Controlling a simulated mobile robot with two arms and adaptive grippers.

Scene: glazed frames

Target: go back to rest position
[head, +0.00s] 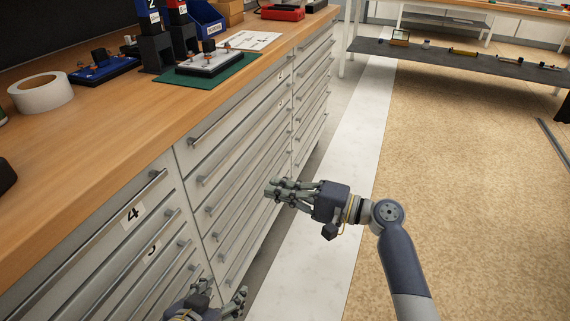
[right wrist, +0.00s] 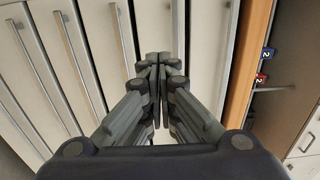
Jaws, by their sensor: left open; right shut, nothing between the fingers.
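My right gripper (head: 277,189) is in the middle of the head view, in front of the grey drawer cabinet (head: 226,201). It points left toward the drawer fronts and is shut and empty. In the right wrist view its fingers (right wrist: 152,62) are together, with drawer fronts and long handles behind them. My left gripper (head: 222,290) is at the bottom edge of the head view, beside the lower drawers. It is open and empty, and partly cut off by the picture's edge.
A wooden worktop (head: 120,122) above the drawers holds a white tape roll (head: 41,93), a green mat (head: 173,82) with a white device, a blue bin (head: 206,20) and a red case (head: 283,12). A dark low shelf (head: 460,60) stands at the back right. The floor (head: 480,190) at right is clear.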

